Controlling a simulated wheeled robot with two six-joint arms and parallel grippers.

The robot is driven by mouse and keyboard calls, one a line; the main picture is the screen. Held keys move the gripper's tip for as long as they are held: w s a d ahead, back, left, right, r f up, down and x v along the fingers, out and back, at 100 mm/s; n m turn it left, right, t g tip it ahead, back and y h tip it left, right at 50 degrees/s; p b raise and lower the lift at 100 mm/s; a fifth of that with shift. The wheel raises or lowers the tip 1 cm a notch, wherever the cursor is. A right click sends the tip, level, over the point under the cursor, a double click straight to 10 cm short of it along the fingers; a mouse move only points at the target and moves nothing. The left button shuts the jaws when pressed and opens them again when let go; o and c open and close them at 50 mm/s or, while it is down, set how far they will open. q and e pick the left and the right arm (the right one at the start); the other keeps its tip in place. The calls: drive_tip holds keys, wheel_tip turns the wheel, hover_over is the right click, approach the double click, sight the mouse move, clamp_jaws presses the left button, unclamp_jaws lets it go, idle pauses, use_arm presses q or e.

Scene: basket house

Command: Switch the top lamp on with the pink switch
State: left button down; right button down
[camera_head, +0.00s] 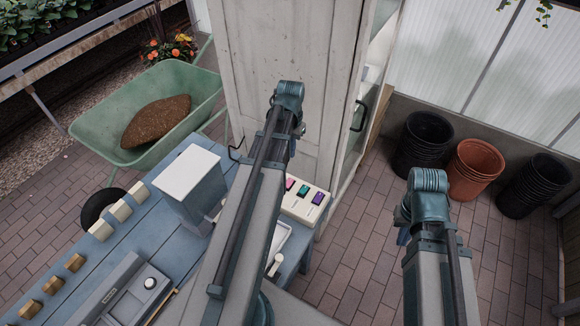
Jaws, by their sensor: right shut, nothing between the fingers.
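The pink switch (290,184) is the leftmost of three coloured switches on a cream control box (294,211) at the bench's far right corner. Part of the box is hidden behind my left arm. A teal switch (303,191) and a purple switch (318,198) sit to its right. My left arm reaches across the middle of the view, and its gripper is hidden behind it. My right gripper (403,236) shows only in small part beside its wrist. It is shut and empty, well to the right of the box and apart from it. No lamp is visible.
The blue bench (60,308) holds a grey box (187,203), several small blocks and a tray-like device (131,297). A pale cabinet (250,60) with a handled door stands behind. A green wheelbarrow (90,130) is at left. Stacked pots (474,170) stand at right beyond clear brick floor.

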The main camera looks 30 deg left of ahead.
sight(290, 181)
use_arm(q)
drive_tip(key=shift+r, duration=0.1)
idle(0.3)
wheel_tip(290, 181, down, 14)
drive_tip(key=b, duration=1.4)
